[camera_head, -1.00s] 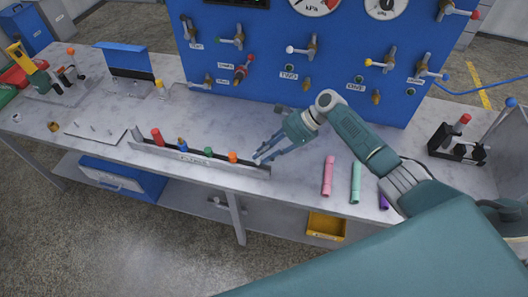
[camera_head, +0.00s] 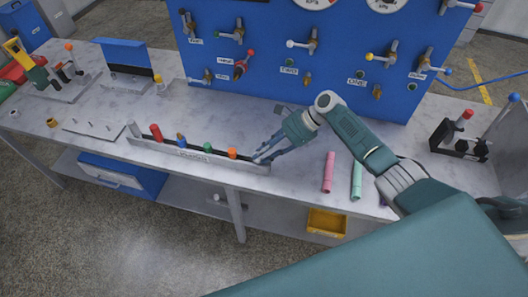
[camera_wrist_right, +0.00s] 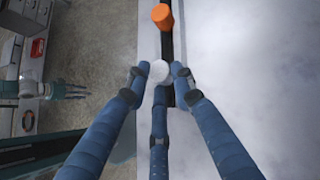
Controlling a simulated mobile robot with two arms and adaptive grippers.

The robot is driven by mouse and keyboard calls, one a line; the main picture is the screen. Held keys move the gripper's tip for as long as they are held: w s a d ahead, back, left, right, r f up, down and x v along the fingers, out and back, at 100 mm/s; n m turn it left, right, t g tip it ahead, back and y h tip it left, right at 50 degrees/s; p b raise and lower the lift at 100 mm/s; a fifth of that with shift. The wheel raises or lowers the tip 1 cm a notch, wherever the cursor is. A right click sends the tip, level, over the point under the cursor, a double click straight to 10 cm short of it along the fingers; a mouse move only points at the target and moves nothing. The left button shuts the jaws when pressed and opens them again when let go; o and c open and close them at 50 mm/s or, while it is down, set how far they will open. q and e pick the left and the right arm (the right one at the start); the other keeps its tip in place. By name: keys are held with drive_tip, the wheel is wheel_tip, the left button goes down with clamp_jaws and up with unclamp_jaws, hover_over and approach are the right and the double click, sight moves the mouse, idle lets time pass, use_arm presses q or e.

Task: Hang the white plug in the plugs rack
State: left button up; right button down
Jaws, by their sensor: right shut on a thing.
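The white plug (camera_wrist_right: 159,72) shows as a round white top between the fingertips of my right gripper (camera_wrist_right: 158,80), which is shut on it. In the wrist view it is over the dark strip of the plugs rack (camera_wrist_right: 166,38), beside an orange plug (camera_wrist_right: 162,15). In the head view my right gripper (camera_head: 258,157) is at the right end of the rack (camera_head: 215,162), and its fingers hide the plug. I cannot tell whether the plug is seated. My left gripper (camera_wrist_right: 75,91) shows small at the left of the wrist view, its fingers apart.
The rack also holds red (camera_head: 156,132), blue-yellow (camera_head: 181,140) and green (camera_head: 207,148) plugs, with a grey cylinder (camera_head: 133,129) at its left end. Pink (camera_head: 329,172) and mint (camera_head: 356,180) tubes are right of the gripper. A blue valve panel (camera_head: 300,75) stands behind.

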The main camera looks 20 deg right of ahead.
drive_tip(key=shift+f, duration=0.15)
drive_tip(key=c, duration=1.4)
unclamp_jaws()
drive_tip(key=shift+v, duration=4)
